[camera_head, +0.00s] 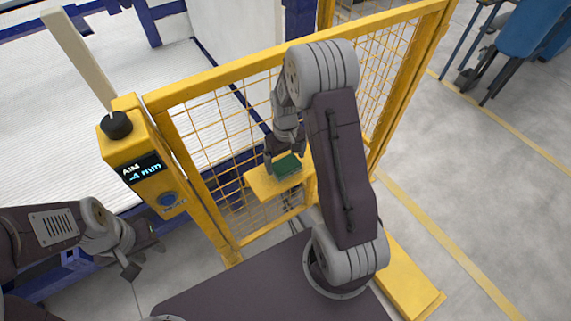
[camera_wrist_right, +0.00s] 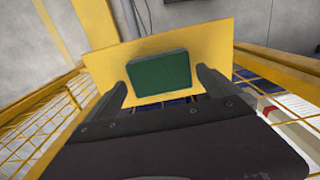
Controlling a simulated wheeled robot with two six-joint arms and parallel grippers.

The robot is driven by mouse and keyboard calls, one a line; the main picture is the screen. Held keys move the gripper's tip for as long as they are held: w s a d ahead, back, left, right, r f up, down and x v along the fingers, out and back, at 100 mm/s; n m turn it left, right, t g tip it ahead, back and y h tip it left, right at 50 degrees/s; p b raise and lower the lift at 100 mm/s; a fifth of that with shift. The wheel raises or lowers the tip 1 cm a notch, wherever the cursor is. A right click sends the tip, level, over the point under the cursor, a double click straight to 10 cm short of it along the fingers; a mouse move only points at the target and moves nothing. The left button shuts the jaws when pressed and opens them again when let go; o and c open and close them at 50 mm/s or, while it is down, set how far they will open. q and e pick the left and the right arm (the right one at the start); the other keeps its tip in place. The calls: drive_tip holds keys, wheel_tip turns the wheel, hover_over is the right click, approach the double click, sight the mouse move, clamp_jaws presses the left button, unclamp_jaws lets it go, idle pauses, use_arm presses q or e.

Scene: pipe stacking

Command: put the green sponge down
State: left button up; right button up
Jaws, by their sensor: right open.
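The green sponge (camera_head: 287,166) rests on a small yellow shelf (camera_head: 262,187) at the mesh fence. In the right wrist view the sponge (camera_wrist_right: 160,74) lies flat on the yellow shelf (camera_wrist_right: 215,42), between and just beyond the fingertips. My right gripper (camera_head: 284,160) is open around the sponge's near side, with a finger at each side; the wrist view shows its fingers (camera_wrist_right: 163,82) apart. Whether they touch the sponge I cannot tell. My left gripper (camera_head: 146,260) is low at the left, away from the shelf, and no object shows in it.
A yellow mesh fence (camera_head: 217,134) stands behind the shelf. A yellow control post (camera_head: 147,160) with a black knob and a display reading "AIM -4 mm" stands at its left end. A white ribbed bed (camera_head: 60,120) lies beyond. Grey floor (camera_head: 490,190) is clear at the right.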

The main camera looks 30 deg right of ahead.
sight(286, 164)
wheel_tip(286, 164, up, 6)
drive_tip(key=shift+s+r, duration=0.15)
drive_tip(key=s+a+m+t, duration=0.1)
drive_tip(key=s+a, duration=0.6)
drive_tip(key=s, duration=0.5)
drive_tip(key=shift+s+a+r, duration=0.2)
drive_tip(key=shift+a+r, duration=0.1)
drive_tip(key=shift+r, duration=0.15)
